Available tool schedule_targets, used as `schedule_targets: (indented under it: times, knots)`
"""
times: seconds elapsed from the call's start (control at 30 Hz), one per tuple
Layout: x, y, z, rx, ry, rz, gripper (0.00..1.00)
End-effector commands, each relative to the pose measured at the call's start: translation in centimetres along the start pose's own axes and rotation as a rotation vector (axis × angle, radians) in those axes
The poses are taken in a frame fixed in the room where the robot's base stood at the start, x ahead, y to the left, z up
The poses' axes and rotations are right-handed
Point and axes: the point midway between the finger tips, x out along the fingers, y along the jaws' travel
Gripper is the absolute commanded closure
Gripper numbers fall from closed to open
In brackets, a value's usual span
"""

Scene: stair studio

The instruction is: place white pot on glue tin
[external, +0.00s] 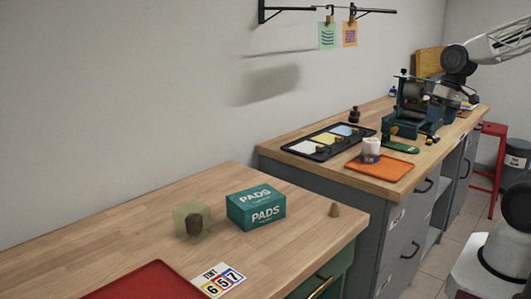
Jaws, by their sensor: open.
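A small white round thing (371,144), which looks like the white pot, is on the orange mat (383,174) on the far bench. My arm reaches in from the upper right. My gripper (437,98) is by the teal machine, to the right of and beyond the white thing, and apart from it. It is open. Its fingertips are small and hard to separate from the machine.
A black tray (303,151) with coloured cards lies left of the mat. The teal machine (408,118) stands behind it. A gap separates the benches.

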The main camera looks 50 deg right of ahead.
Motion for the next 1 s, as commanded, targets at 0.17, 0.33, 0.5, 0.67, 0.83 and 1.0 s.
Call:
schedule_targets:
  times: [0.17,0.33,0.5,0.67,0.83,1.0]
  knots:
    - [-2.2,0.4,1.4,-0.215,0.089,0.11,0.12]
    - [-3.1,0.7,1.8,-0.31,0.129,0.164,0.12]
    - [-3.3,0.8,1.9,-0.324,0.136,0.173,0.12]
    - [-3.3,0.8,1.9,-0.323,0.135,0.172,0.12]
    - [-3.3,0.8,1.9,-0.322,0.135,0.172,0.12]
    - [-3.3,0.8,1.9,-0.322,0.134,0.172,0.12]
